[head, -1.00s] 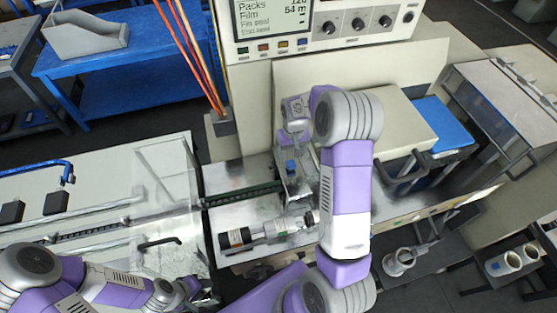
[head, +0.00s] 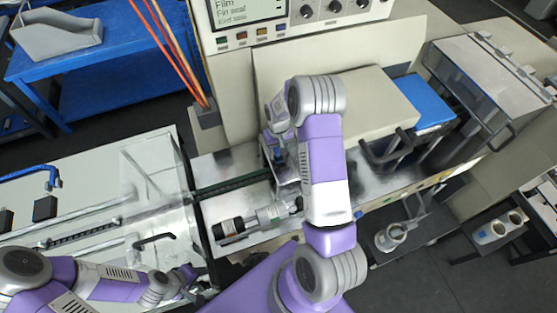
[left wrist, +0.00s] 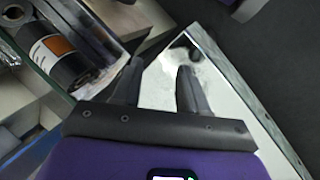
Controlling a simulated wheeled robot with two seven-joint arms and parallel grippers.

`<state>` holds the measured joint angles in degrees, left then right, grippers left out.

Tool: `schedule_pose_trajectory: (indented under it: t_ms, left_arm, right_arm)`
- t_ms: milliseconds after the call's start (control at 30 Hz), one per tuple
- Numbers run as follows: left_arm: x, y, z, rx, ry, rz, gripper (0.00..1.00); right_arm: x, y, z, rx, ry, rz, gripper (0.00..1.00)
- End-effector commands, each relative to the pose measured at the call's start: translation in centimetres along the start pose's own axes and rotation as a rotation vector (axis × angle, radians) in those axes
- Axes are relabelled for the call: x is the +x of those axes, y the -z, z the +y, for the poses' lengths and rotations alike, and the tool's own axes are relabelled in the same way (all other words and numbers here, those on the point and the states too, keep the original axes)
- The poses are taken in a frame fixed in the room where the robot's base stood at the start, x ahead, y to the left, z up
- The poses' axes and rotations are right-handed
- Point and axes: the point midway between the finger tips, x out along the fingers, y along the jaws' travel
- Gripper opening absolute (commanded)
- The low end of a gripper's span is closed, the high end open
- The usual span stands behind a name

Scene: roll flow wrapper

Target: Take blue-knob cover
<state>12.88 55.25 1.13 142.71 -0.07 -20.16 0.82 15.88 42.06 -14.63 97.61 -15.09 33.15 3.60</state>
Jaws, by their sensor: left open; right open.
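The blue-knob cover (head: 287,174) is a small clear or metallic box on the machine bed, its blue knob (head: 278,153) on top. My right gripper (head: 275,143) is open, pointing down right above or around the knob; contact cannot be told. My right arm stands in front and hides part of the area. My left gripper (head: 203,292) is open and empty at the bottom of the head view, left of and well apart from the cover. Its two spread fingers also show in the left wrist view (left wrist: 158,88), with a pale panel behind them.
A black-ended roller (head: 229,230) lies in front of the cover; it also shows in the left wrist view (left wrist: 58,62). A control panel (head: 300,20) stands behind. A blue pad (head: 422,103) and beige housing (head: 370,110) sit right. A clear-topped infeed bed (head: 90,195) is left.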

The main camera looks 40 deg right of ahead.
Motion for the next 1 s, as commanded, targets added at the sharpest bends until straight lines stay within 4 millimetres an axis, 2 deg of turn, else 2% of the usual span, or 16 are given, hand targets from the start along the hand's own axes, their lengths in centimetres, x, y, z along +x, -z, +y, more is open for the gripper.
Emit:
schedule_pose_trajectory:
  t_ms: [33, 67, 400, 467, 1000]
  left_arm:
    - [0.01, 0.0, 0.0, 0.0, 0.0, 0.0, 0.43]
    - [0.01, 0.0, 0.0, 0.0, 0.0, 0.0, 0.43]
    - [0.01, 0.0, 0.0, 0.0, 0.0, 0.0, 0.43]
    - [0.01, 0.0, 0.0, 0.0, 0.0, 0.0, 0.43]
    - [0.0, -0.01, 0.0, 0.0, 0.0, 0.0, 0.43]
  right_arm:
    - [-0.01, 0.0, 0.0, 0.0, 0.0, 0.0, 0.64]
    - [-0.01, 0.0, 0.0, 0.0, 0.0, 0.0, 0.6]
    - [-0.03, -0.01, 0.0, 0.0, 0.0, 0.0, 0.08]
    - [-0.04, -0.01, 0.0, 0.0, 0.0, 0.0, 0.0]
    - [-0.05, -0.01, 0.0, 0.0, 0.0, 0.0, 0.0]
